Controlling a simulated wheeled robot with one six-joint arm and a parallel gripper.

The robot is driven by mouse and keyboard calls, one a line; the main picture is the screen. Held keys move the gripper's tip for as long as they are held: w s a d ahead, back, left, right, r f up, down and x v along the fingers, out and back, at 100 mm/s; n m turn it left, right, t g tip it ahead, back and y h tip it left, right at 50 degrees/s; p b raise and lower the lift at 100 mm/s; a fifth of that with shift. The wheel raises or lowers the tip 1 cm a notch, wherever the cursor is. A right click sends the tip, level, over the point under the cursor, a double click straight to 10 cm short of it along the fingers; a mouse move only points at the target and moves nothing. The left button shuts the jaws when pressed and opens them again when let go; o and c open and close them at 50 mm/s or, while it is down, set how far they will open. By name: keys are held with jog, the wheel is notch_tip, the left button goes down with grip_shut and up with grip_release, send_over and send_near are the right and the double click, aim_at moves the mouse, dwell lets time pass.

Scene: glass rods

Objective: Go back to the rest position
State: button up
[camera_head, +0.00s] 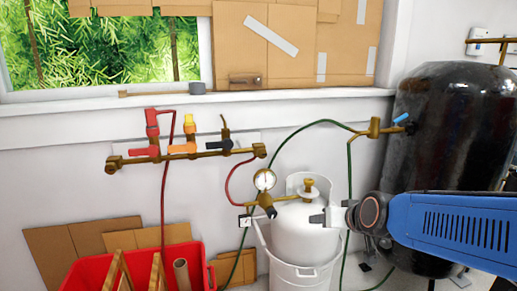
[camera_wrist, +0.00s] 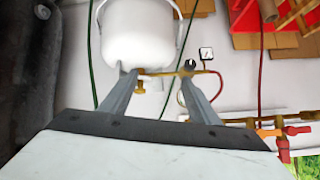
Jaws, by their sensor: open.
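My gripper (camera_head: 322,218) reaches in from the right, in front of the white gas cylinder (camera_head: 290,240). Its two fingers stand apart in the wrist view (camera_wrist: 158,78), with nothing held between them. Beyond the fingertips, the wrist view shows the brass fitting (camera_wrist: 158,73) running from the cylinder to a dark knob (camera_wrist: 189,65). In the head view, the brass valve (camera_head: 311,188) and a round gauge (camera_head: 264,180) sit at the cylinder's top. The fingertips overlap the cylinder in view; whether they touch it I cannot tell.
A brass manifold (camera_head: 210,154) with red, orange and black handles is on the wall. A large black tank (camera_head: 440,115) stands at right. A red crate (camera_head: 83,270) holding wooden pieces is at lower left. Green and red hoses hang around the cylinder.

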jog(key=s+d+f+g+h, duration=0.1)
jog(key=s+d, duration=0.3)
jog(key=s, duration=0.7)
jog(key=s+d+f+g+h, duration=0.1)
jog(key=s+d+g, duration=0.3)
jog(key=s, duration=0.8)
jog(key=shift+s+d+f+h, duration=0.2)
jog(key=shift+d+f+h, duration=0.1)
jog(key=shift+d+f, duration=0.25)
